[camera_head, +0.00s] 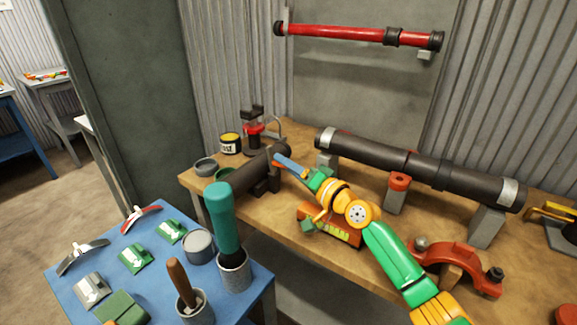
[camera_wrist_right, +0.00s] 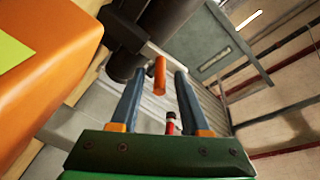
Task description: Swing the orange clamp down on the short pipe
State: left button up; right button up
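The short pipe (camera_head: 236,172) is dark and lies on blocks at the left of the wooden bench. It also shows as a dark cylinder in the right wrist view (camera_wrist_right: 165,22). My right gripper (camera_head: 280,160) is at its right end, seen from the side. In the wrist view my right gripper (camera_wrist_right: 160,74) has its two blue fingers apart. A small orange bar, seemingly the handle of the orange clamp (camera_wrist_right: 160,76), stands between the fingertips with gaps on both sides. The rest of the clamp is hidden or hard to tell. My left gripper is not in view.
A long dark pipe (camera_head: 450,175) rests on supports behind my right arm. A loose orange-red half-ring (camera_head: 462,258) lies at the right. An orange box (camera_head: 340,232) sits under my wrist. Tins (camera_head: 230,143) stand left; a blue table (camera_head: 160,270) holds tools in front.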

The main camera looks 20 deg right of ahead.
grip_shut()
dwell(1.2)
